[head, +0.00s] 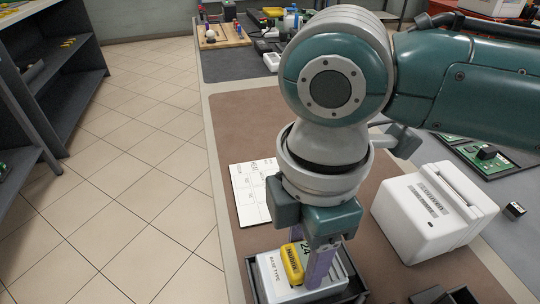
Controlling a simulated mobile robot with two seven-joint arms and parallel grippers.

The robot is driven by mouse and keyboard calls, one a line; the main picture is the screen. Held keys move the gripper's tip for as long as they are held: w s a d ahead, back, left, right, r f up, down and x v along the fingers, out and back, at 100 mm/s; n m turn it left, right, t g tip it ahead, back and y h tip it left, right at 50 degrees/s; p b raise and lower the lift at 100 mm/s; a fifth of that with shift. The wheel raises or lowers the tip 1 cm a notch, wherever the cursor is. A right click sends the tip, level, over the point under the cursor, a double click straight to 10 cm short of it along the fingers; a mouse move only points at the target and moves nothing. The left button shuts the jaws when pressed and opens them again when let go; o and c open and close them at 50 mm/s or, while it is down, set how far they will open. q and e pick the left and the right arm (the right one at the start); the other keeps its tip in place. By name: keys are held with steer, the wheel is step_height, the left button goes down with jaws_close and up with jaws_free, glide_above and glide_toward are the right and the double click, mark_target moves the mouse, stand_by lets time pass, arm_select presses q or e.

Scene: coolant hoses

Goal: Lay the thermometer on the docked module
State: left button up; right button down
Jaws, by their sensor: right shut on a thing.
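The yellow thermometer (292,264) is at the bottom centre, low over the white module. The white module (272,283), marked "BASE TYPE", sits in a dark dock (253,287) near the bottom edge. My right gripper (309,264) points down over the module, its purple fingers shut on the thermometer. I cannot tell whether the thermometer touches the module's top. The gripper and fingers hide part of the module. My left gripper is not in view.
A printed card (246,183) lies left of my arm. Green circuit boards (508,165) lie at the right. Dark shelves (75,85) stand at the left beyond open tiled floor.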

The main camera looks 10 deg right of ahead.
steer(key=shift+f, duration=0.25)
steer(key=shift+f, duration=0.1)
steer(key=shift+c, duration=1.1)
jaws_free()
